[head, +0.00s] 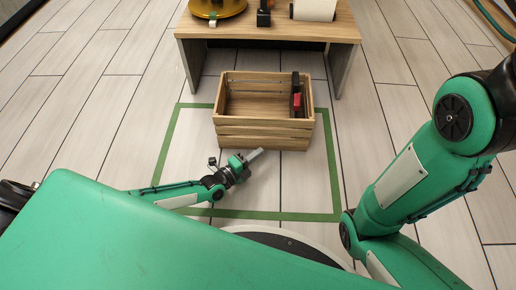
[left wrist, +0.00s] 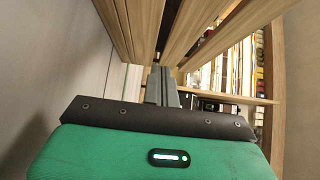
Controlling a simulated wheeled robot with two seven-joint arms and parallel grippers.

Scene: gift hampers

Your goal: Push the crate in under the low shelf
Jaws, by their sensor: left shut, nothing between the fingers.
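The crate (head: 262,131) is a light wooden slatted box, upright on the floor in the head view. Its far side is by the opening between the low shelf's legs, with most of it in front of the shelf top (head: 270,29). A black and red item stands inside at its right. My left gripper (head: 256,154) is shut and empty, low at the crate's near wall; I cannot tell if it touches. In the left wrist view its fingers (left wrist: 161,84) point at wooden slats (left wrist: 143,28). My right arm shows at the right, but its gripper is not in view.
Green tape (head: 165,145) marks a rectangle on the floor, and the crate sits across its far line. A gold round dish (head: 218,6), a dark item (head: 264,14) and a white box (head: 314,9) stand on the shelf. The floor left and right of the crate is clear.

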